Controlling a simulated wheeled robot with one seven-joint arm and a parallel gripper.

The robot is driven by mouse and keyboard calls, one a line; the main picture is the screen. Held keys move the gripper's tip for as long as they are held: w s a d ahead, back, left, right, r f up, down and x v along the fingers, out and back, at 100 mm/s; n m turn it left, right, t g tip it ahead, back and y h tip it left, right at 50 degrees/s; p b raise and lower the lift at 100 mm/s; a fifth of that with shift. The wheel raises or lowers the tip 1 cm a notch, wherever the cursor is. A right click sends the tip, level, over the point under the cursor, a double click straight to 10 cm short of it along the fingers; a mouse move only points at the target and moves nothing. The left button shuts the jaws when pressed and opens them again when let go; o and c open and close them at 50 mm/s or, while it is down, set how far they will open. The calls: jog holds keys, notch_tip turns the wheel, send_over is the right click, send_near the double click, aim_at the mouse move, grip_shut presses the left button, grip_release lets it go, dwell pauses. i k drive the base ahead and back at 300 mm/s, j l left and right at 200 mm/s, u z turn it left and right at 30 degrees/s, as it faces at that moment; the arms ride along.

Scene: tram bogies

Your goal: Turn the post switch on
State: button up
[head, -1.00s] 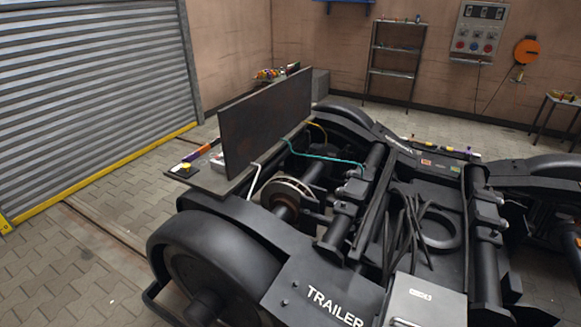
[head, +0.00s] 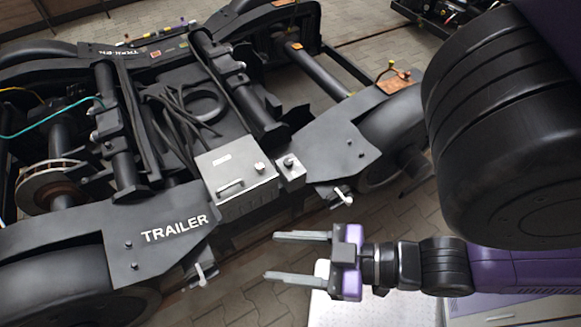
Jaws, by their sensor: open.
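A small grey box with a dark knob on top (head: 290,170) stands at the near edge of the trailer bogie, beside a larger grey box. It looks like the post switch, but I cannot tell its setting. The larger grey box (head: 235,172) has a handle on its lid, a small label and a round knob at its right corner. My gripper (head: 272,256) is in the lower middle of the head view. Its two grey fingers are spread apart, empty, and point left. It appears in front of and below both boxes in the picture, touching neither.
The trailer bogie frame (head: 172,232) fills the left and middle, with wheels and black cables (head: 180,110). White levers stick out at its near side (head: 201,274). A perforated white surface (head: 375,308) lies below my gripper. Paved floor (head: 400,215) shows between.

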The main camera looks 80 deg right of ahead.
aim_at(288, 162)
jog(key=k+z, duration=0.1)
jog(key=z, duration=0.3)
jog(key=k+l+z, duration=0.15)
jog(key=z, duration=0.2)
jog(key=k+l+z, duration=0.1)
jog(key=z, duration=0.3)
